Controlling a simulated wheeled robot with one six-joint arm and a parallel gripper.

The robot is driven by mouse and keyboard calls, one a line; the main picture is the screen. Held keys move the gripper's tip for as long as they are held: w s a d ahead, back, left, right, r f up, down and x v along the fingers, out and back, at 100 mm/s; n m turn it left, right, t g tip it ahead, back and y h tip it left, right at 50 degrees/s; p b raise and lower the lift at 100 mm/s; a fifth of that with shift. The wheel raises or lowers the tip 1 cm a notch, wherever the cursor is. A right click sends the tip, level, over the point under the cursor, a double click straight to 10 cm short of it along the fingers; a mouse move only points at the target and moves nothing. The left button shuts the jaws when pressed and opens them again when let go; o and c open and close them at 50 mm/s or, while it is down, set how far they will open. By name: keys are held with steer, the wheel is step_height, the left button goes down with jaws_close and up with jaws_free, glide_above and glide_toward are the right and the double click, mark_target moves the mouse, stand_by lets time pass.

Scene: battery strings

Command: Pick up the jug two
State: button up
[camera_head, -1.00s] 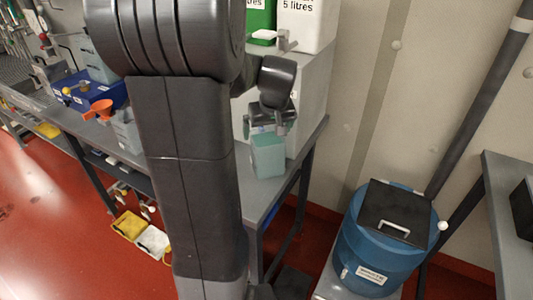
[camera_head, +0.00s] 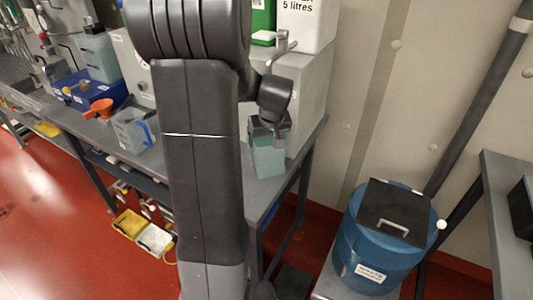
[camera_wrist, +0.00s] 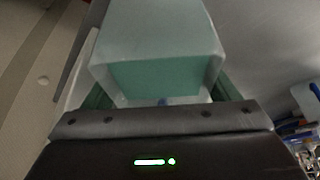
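A pale green, box-shaped jug (camera_head: 268,158) stands upright on the right end of the grey bench. My gripper (camera_head: 268,134) is over its top, with a finger down on each side. In the wrist view the jug (camera_wrist: 158,45) fills the space between the fingers, close to both. The fingers look as wide apart as before, so the gripper seems open around it; contact is hidden. Another clear jug with a blue handle (camera_head: 133,133) stands further left on the bench. No label tells which is jug two.
A grey cabinet (camera_head: 312,85) with a white 5-litre container (camera_head: 308,25) stands just behind the jug. An orange funnel (camera_head: 98,109) and blue tray (camera_head: 85,92) lie to the left. A blue barrel (camera_head: 375,255) stands below right. My arm hides the middle of the bench.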

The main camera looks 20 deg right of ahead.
steer(key=c, duration=0.7)
steer(key=shift+o, duration=0.2)
steer(key=shift+r, duration=0.1)
steer(key=shift+r, duration=0.15)
